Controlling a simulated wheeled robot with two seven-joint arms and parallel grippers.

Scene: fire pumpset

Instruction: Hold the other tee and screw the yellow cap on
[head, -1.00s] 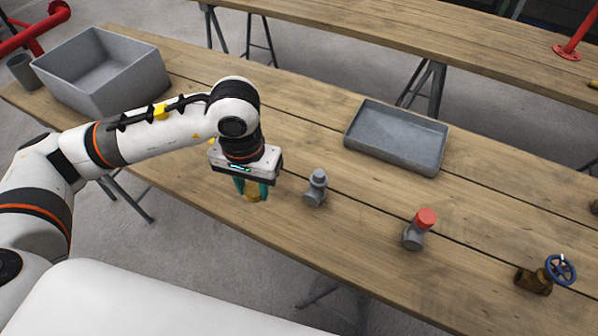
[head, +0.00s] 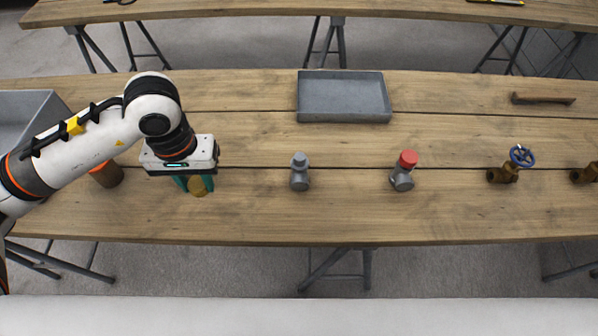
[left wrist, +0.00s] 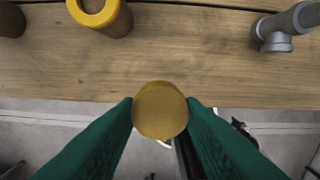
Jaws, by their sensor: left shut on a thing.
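My left gripper (head: 195,184) is shut on a dull yellow round cap (head: 198,187), above the front part of the table. In the left wrist view the cap (left wrist: 160,110) sits between the two green fingertips. A plain grey tee (head: 300,173) stands upright on the table to the right of the gripper, well apart from it. It also shows at the upper right of the left wrist view (left wrist: 284,25). A second grey tee (head: 402,181) with a red cap (head: 408,158) stands further right. My right gripper is not in view.
A brown cylinder (head: 108,175) stands left of the gripper; the left wrist view shows a brown cylinder with a yellow rim (left wrist: 117,20). A grey tray (head: 344,97) lies behind the tees. Brass valves, one with a blue wheel (head: 522,156), stand right. A grey bin (head: 25,112) is left.

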